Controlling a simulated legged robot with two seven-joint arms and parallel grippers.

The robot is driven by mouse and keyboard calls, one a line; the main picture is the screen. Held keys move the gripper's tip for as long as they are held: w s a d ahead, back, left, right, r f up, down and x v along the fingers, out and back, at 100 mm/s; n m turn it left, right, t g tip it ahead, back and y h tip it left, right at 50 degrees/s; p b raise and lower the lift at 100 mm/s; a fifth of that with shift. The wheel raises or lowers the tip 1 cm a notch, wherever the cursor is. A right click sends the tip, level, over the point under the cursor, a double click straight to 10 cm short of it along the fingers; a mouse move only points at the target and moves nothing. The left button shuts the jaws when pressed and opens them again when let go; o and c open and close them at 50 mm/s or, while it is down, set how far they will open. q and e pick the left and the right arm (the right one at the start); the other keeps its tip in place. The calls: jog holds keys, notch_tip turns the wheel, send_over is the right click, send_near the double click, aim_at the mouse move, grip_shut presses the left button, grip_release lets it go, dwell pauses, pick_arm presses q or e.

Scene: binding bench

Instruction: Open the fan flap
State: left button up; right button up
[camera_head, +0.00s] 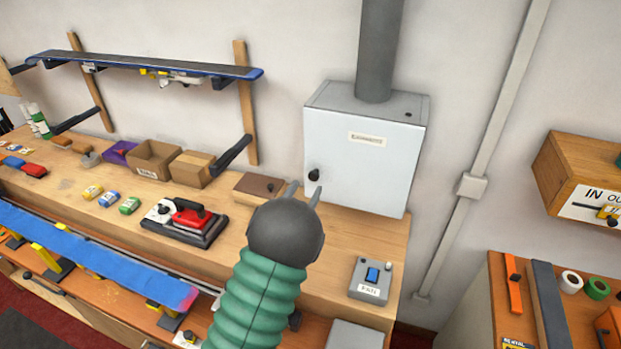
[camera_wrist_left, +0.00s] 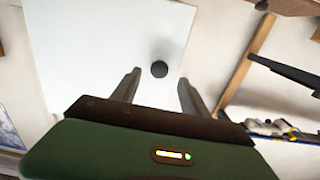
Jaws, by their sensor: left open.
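The fan flap (camera_head: 365,160) is the pale front panel of a grey metal box on the wall, and it looks shut. It bears a small label too small to read. A round black knob (camera_head: 314,175) sits at its lower left. My left gripper (camera_head: 304,190) is open, its fingers pointing up at the knob. In the left wrist view, the knob (camera_wrist_left: 159,69) shows between the tips of my left gripper (camera_wrist_left: 158,79), apart from both fingers. The panel (camera_wrist_left: 85,55) fills the upper left there. My right gripper is not in view.
A grey duct (camera_head: 379,50) rises from the box. Below are a brown block (camera_head: 258,187), a red iron (camera_head: 190,215) on a dark base and a switch box (camera_head: 371,278). Cardboard boxes (camera_head: 153,160) stand left on the wooden bench. The air before the panel is clear.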

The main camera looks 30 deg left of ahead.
aim_at(313, 178)
pick_arm(q)
jog(key=x, duration=0.2)
jog(key=p+x, duration=0.1)
jog(key=x, duration=0.1)
jog(key=shift+w+d, duration=0.2)
jog(key=shift+w, duration=0.05)
jog(key=shift+w+a, duration=0.2)
jog(key=shift+s+a, duration=0.1)
jog(key=shift+c, duration=0.6)
grip_shut()
